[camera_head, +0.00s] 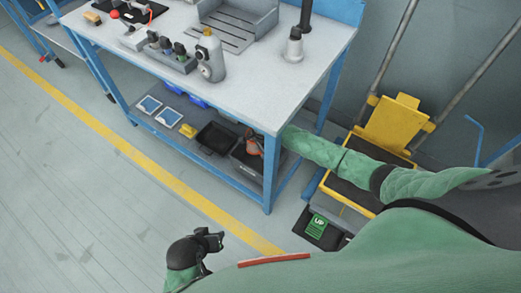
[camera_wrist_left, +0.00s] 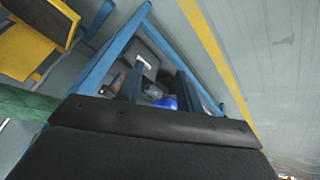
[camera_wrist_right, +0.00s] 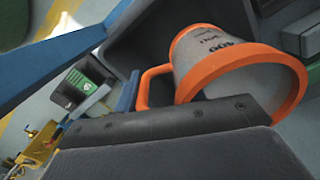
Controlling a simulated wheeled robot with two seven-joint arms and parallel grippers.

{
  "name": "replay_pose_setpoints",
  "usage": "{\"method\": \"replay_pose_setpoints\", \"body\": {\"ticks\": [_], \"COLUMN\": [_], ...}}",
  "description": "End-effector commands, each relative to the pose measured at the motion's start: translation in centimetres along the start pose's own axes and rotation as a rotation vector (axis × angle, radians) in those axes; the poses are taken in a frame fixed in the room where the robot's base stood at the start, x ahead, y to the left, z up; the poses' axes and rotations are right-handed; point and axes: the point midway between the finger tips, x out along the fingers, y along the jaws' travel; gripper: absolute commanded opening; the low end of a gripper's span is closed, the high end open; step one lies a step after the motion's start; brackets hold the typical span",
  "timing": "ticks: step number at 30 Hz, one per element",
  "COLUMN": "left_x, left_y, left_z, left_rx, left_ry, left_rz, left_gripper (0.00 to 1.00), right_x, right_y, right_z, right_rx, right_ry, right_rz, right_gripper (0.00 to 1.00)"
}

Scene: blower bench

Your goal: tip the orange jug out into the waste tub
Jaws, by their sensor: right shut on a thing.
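The jug (camera_head: 254,146) is under the bench, above or in a black tub (camera_head: 246,164) at the right end of the lower shelf. In the right wrist view the jug (camera_wrist_right: 215,62) has a pale, marked body with orange rims and an orange handle. It looks tilted there; its contents are hidden. My right gripper (camera_wrist_right: 141,96) is shut on the jug at its handle side; in the head view the bench leg and top partly hide it. My left gripper (camera_head: 212,240) is empty in front of the bench; its fingers stand apart in the left wrist view (camera_wrist_left: 160,88).
The blue bench leg (camera_head: 270,175) stands close to my right forearm. A yellow cart (camera_head: 390,125) and a black-green box (camera_head: 318,228) are at right. The floor at left is clear.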

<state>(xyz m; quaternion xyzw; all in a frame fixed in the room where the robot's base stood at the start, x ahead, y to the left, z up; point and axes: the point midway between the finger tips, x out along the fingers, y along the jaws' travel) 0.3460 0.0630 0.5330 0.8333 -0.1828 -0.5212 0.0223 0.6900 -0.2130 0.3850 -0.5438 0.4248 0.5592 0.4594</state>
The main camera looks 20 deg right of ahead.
Motion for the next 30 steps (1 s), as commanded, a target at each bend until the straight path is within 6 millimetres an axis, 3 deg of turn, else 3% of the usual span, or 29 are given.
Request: {"method": "replay_pose_setpoints", "body": {"ticks": [15, 30], "left_x": [-3.5, -3.5], "left_y": [0.7, 0.7], "left_z": [-1.2, -1.1], "left_rx": [0.004, 0.004], "left_ry": [-0.027, -0.034], "left_rz": [0.004, 0.004], "left_gripper": [0.36, 0.36], "right_x": [0.0, 0.0], "right_y": [0.0, 0.0], "right_z": [-0.1, -0.2], "right_rx": [-0.001, -0.002], "right_ry": [0.044, 0.048], "right_rz": [0.0, 0.0], "right_gripper": [0.08, 0.08]}}
